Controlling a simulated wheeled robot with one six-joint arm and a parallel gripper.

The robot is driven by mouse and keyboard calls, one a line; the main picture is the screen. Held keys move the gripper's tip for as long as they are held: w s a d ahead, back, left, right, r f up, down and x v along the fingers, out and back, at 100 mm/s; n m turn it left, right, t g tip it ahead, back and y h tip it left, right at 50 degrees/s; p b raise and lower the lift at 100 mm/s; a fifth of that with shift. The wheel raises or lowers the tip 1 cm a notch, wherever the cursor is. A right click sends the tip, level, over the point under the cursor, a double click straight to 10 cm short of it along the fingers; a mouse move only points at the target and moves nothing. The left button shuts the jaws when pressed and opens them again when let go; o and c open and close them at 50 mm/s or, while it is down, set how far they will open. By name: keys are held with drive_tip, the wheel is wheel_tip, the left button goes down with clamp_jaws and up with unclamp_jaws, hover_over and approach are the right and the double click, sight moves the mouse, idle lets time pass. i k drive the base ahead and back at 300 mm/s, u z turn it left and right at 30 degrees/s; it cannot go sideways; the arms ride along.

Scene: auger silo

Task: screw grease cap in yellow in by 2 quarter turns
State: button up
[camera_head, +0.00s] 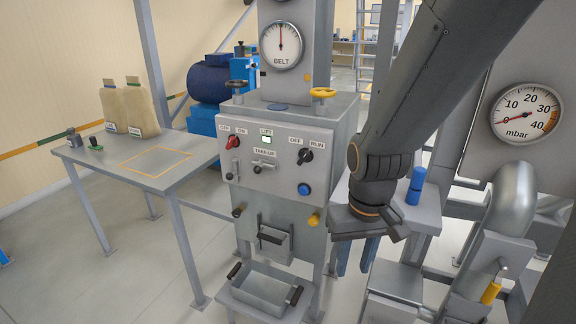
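A small yellow cap (314,220) sits low on the right of the grey cabinet's front (280,212), below the blue button; I take it for the yellow grease cap. A dark cap (238,211) sits at about the same height on the left. My gripper (357,258) points down to the right of the yellow cap and lower in the picture, apart from it. Its two bluish fingers are spread with a gap between them, and nothing shows in the gap. How far the cap is screwed in cannot be told.
A metal tray with dark handles (262,291) is below the front. A side table with a blue cylinder (416,185) is behind my gripper. Pipework with a yellow-handled lever (491,292) is at right. Floor at left is clear.

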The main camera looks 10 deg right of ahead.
sight(314, 221)
drive_tip(key=u, duration=0.55)
drive_tip(key=k, duration=0.85)
drive_tip(key=z, duration=0.95)
